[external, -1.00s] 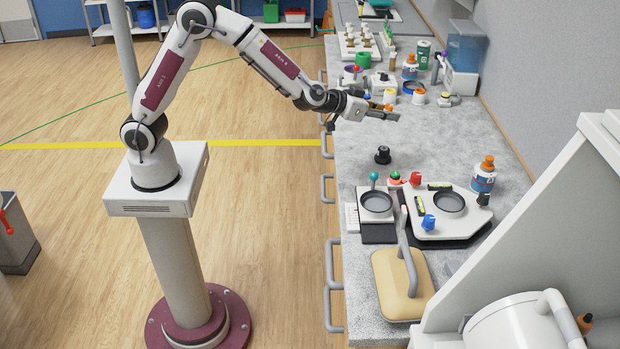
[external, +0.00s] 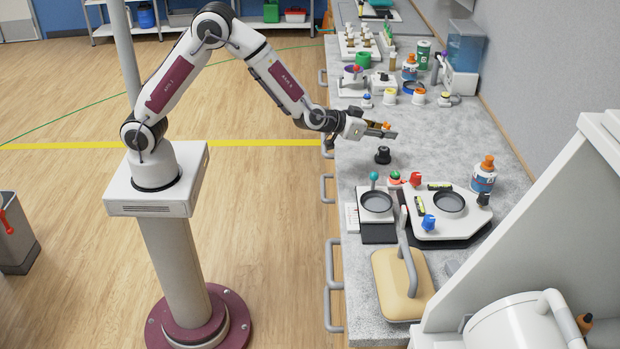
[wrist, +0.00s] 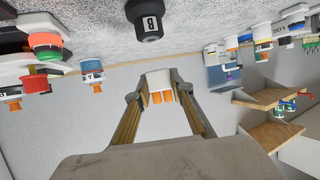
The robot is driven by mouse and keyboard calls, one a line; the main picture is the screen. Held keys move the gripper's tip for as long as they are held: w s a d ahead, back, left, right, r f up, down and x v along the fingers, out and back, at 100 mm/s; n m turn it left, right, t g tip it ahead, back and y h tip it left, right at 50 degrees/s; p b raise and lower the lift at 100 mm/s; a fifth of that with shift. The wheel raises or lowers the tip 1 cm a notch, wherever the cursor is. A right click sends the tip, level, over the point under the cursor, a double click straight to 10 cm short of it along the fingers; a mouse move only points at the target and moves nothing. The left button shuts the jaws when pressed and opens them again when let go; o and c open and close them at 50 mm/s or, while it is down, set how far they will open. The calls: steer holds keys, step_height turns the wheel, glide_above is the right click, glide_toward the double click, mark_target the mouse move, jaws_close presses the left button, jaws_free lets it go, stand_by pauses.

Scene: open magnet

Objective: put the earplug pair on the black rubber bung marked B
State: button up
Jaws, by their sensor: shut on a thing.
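The black rubber bung marked B (external: 382,155) stands upright on the grey counter. In the wrist view the bung (wrist: 149,22) shows its white label with a B, at the top of the picture. My gripper (external: 390,131) is above the counter, just behind the bung in the external view and apart from it. In the wrist view my gripper (wrist: 160,88) is shut on a small white piece with orange ends, the earplug pair (wrist: 161,97). The earplug pair shows as a small orange spot (external: 386,125) in the external view, partly hidden by the fingers.
A white tray with a dark dish (external: 449,202) and a scale-like block with another dish (external: 376,202) stand in front of the bung. An orange-capped bottle (external: 484,174) stands to the right. Several jars and pots stand farther back. The counter around the bung is clear.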

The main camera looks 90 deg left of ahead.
mark_target(383, 148)
steer(key=shift+f, duration=0.1)
steer(key=shift+f, duration=1.85)
steer(key=shift+f, duration=0.1)
steer(key=o, duration=0.7)
steer(key=shift+s+d+r, duration=0.25)
steer(key=shift+s+r, duration=0.15)
steer(key=shift+s, duration=0.05)
steer(key=shift+v, duration=5.45)
steer(key=shift+f, duration=0.1)
